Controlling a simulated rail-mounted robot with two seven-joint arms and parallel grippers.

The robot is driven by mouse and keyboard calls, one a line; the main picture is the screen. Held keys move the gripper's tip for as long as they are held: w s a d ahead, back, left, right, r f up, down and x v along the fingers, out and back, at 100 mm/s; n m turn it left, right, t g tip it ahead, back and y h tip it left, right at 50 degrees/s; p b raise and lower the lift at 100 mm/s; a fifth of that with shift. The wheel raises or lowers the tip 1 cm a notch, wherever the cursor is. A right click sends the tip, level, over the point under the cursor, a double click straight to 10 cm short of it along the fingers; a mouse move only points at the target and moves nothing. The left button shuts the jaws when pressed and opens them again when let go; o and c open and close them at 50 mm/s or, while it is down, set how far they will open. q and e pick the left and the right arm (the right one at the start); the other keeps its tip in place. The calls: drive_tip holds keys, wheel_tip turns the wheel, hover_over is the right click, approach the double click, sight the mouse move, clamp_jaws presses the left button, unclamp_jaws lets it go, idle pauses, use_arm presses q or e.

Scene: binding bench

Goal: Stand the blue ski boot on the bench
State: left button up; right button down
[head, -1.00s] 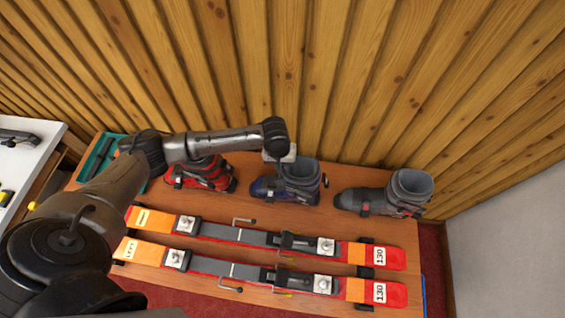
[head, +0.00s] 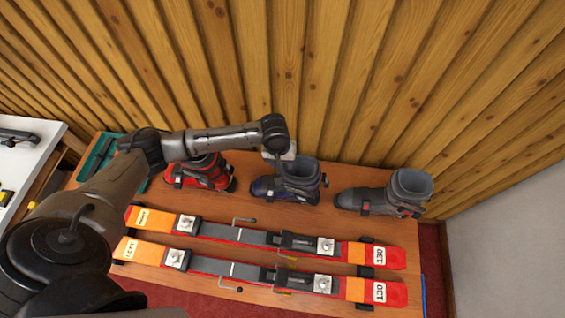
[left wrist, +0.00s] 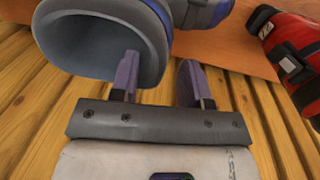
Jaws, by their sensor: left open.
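The blue ski boot (head: 288,185) stands upright on the wooden bench (head: 400,232), between the two other boots, its toe pointing left and its grey-blue cuff open at the top. My left gripper (head: 281,161) is at the back of this boot, by its cuff. In the left wrist view the blue boot's cuff (left wrist: 100,45) opens toward the camera. My left gripper (left wrist: 159,66) is open there, with one finger in front of the cuff opening and the other outside the rim. Contact with the rim cannot be told. My right gripper is not in view.
A red boot (head: 200,172) stands left of the blue one and a grey boot (head: 385,195) right of it. Two orange-red skis (head: 250,236) lie along the bench front. A green tray (head: 100,160) is at the left end. The plank wall (head: 340,80) rises close behind.

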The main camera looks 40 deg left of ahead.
use_arm(q)
wheel_tip(320, 180, up, 11)
drive_tip(key=a, duration=0.1)
drive_tip(key=s+d+f+m+t+h, duration=0.2)
drive_tip(key=s+d+f+m, duration=0.6)
drive_tip(key=s+d, duration=0.45)
drive_tip(key=s+a+f+y, duration=0.2)
drive_tip(key=s+a+y, duration=0.1)
drive_tip(key=s, duration=1)
drive_tip(key=shift+a+m+t, duration=0.3)
drive_tip(key=shift+m+t, duration=0.1)
drive_tip(key=shift+s+r, duration=0.1)
drive_tip(key=shift+s, duration=0.05)
